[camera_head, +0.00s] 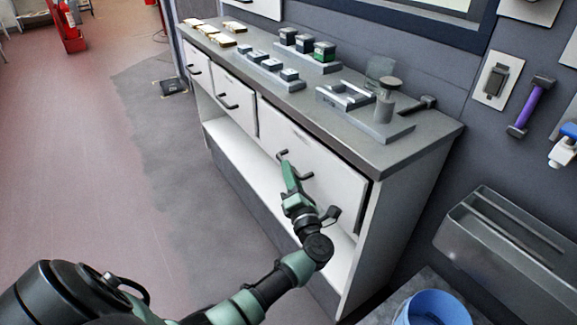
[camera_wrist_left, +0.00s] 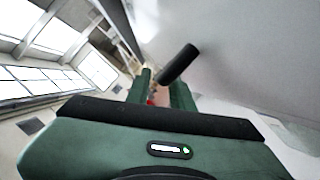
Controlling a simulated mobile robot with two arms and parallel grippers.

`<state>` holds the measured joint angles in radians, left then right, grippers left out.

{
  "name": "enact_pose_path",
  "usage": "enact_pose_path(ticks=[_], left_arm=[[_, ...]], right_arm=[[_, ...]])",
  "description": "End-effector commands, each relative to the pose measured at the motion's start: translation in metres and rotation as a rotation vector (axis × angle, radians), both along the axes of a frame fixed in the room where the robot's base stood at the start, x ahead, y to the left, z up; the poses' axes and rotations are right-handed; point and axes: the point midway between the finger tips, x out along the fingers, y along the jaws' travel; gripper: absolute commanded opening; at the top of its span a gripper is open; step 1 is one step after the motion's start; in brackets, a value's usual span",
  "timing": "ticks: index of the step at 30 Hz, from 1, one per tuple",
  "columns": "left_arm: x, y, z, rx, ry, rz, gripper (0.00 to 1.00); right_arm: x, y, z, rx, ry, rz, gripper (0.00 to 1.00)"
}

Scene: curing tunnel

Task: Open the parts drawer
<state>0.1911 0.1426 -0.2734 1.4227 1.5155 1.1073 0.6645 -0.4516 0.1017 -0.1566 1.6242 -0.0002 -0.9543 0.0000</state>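The wide white drawer front (camera_head: 325,165) at the near end of the workbench looks closed; a label on it is too small to read. Its dark bar handle (camera_head: 304,177) sticks out from the front. My left gripper (camera_head: 287,168) is at this handle, its green fingers partly covering it. In the left wrist view, the two green fingers (camera_wrist_left: 160,95) stand apart with a gap between them. The dark handle bar (camera_wrist_left: 180,62) reaches down to the fingertips; I cannot tell whether it touches them. My right gripper is not in view.
Two smaller drawers (camera_head: 233,97) are further left. The worktop (camera_head: 345,130) holds several small blocks, trays and a grey fixture. An open white shelf (camera_head: 240,150) lies below the drawers. A blue bucket (camera_head: 433,308) stands at bottom right.

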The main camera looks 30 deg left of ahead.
Motion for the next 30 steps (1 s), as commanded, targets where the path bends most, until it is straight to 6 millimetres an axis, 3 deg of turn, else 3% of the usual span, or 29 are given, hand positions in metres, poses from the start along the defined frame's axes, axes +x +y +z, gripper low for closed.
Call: enact_pose_path(ticks=[6, 15, 18, 30], left_arm=[[0.015, 0.016, 0.004, 0.000, 0.002, -0.002, 0.23], [0.017, 0.018, 0.004, -0.001, 0.002, -0.002, 0.23], [0.017, 0.018, 0.004, -0.001, 0.002, -0.002, 0.00], [0.016, 0.017, 0.004, 0.000, 0.004, -0.002, 0.00]], right_arm=[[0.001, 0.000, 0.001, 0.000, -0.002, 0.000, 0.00], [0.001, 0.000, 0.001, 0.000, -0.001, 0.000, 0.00], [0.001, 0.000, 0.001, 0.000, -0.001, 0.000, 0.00], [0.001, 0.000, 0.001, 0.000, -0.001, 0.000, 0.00]])
